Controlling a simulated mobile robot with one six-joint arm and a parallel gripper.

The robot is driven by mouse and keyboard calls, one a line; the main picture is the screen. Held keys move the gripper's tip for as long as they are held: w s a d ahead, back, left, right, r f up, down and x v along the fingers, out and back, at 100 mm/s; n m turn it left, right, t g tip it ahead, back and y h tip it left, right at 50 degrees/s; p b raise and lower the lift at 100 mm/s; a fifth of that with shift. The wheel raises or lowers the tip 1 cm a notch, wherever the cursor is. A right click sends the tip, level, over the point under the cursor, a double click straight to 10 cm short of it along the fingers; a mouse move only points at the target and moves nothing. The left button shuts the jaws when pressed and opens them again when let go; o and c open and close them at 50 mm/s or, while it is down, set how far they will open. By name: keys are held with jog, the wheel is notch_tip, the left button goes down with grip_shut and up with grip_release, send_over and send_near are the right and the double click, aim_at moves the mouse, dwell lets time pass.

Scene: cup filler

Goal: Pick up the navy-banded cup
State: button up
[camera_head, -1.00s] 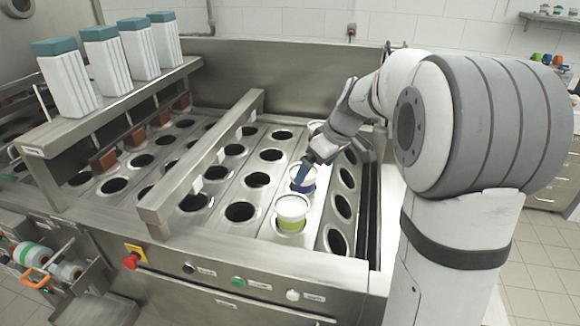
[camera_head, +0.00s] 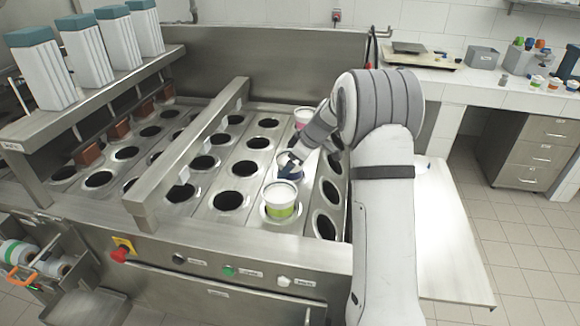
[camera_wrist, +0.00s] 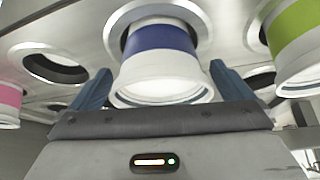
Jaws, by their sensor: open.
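The navy-banded cup (camera_wrist: 160,62) is white with a dark blue band and sits in a hole of the steel plate, in the middle of the wrist view. In the head view the navy-banded cup (camera_head: 290,158) is in the row's middle, partly hidden by my gripper (camera_head: 288,172). In the wrist view my gripper (camera_wrist: 160,88) is open, with one blue finger on each side of the cup. I cannot tell whether the fingers touch it.
A green-banded cup (camera_head: 280,200) stands in the hole nearer the front, and a pink-banded cup (camera_head: 302,117) farther back. They flank the cup in the wrist view. A steel rail (camera_head: 190,150) crosses the plate to the left. Several empty holes surround the row.

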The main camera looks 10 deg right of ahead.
jog(key=shift+w+a+f, duration=0.1)
jog(key=shift+a+f, duration=0.1)
jog(key=shift+f, duration=0.2)
jog(key=shift+c, duration=0.2)
jog(key=c, duration=1)
jog(key=shift+r, duration=0.1)
